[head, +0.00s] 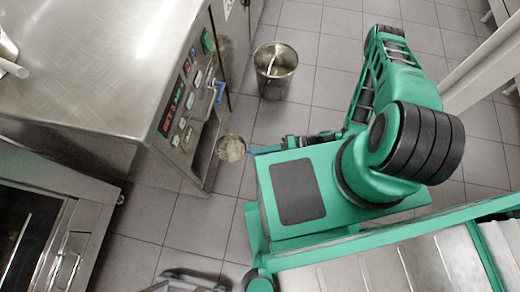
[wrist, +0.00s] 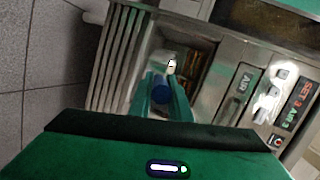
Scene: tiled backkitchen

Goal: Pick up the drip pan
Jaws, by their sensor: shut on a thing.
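A round, shallow grey piece (head: 231,148), which I take to be the drip pan, shows at the lower side of the steel machine in the head view. A blue handle-like piece (head: 265,149) lies just right of it, at the end of my arm. In the wrist view the same blue piece (wrist: 161,91) sits between the two green fingers of my gripper (wrist: 162,98). The fingers are shut on it. A small pale part shows just beyond the fingertips. The join between the blue piece and the round pan is not clear. My arm hides part of the gripper in the head view.
The steel machine (head: 190,104) has a button panel and a blue lever (head: 219,91); its panel also shows in the wrist view (wrist: 280,96). A metal bin (head: 275,71) stands on the tiles behind. An oven (head: 40,235) is at lower left. Tiled floor between is clear.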

